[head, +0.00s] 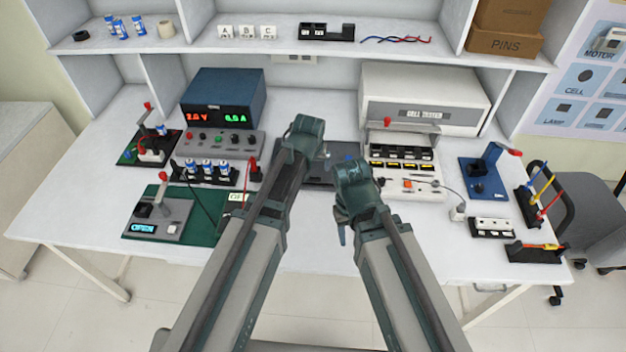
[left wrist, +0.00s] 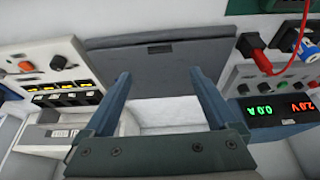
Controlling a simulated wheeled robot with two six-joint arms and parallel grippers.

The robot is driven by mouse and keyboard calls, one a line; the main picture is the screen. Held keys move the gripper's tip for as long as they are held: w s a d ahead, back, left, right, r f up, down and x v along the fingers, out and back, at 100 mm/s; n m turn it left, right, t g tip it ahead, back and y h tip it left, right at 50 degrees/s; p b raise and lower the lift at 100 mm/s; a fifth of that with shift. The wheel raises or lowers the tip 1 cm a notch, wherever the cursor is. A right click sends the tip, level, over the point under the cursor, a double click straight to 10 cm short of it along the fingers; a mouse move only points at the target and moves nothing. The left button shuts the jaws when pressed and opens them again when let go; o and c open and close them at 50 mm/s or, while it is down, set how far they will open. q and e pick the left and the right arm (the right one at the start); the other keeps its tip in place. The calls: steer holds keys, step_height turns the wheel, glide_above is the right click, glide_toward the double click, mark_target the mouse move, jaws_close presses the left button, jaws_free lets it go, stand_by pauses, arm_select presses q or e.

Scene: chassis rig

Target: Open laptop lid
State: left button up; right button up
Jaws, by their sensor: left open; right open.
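The dark grey laptop (head: 322,180) lies flat on the table between the blue power supply and the cell tester, partly hidden by my arms in the head view. In the left wrist view the laptop (left wrist: 160,62) looks shut, with a small dark notch near one edge. My left gripper (head: 325,155) is above the laptop's far part; in the left wrist view its two fingers (left wrist: 164,90) are spread apart with nothing between them. My right gripper (head: 343,232) is over the near right of the laptop, its jaws partly hidden by its own body; no held thing shows.
The cell tester (head: 425,98) with its control panel stands right of the laptop, the power supply (head: 222,98) left. A green mat (head: 205,228) with a device lies at front left. A blue fixture (head: 483,178) stands further right. The front middle table is partly clear.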

mark_target(313, 178)
arm_select(q)
steer(key=b+x, duration=0.9)
steer(key=x, duration=0.2)
arm_select(e)
step_height(313, 178, down, 10)
steer(key=shift+f, duration=0.15)
arm_select(q)
jaws_close()
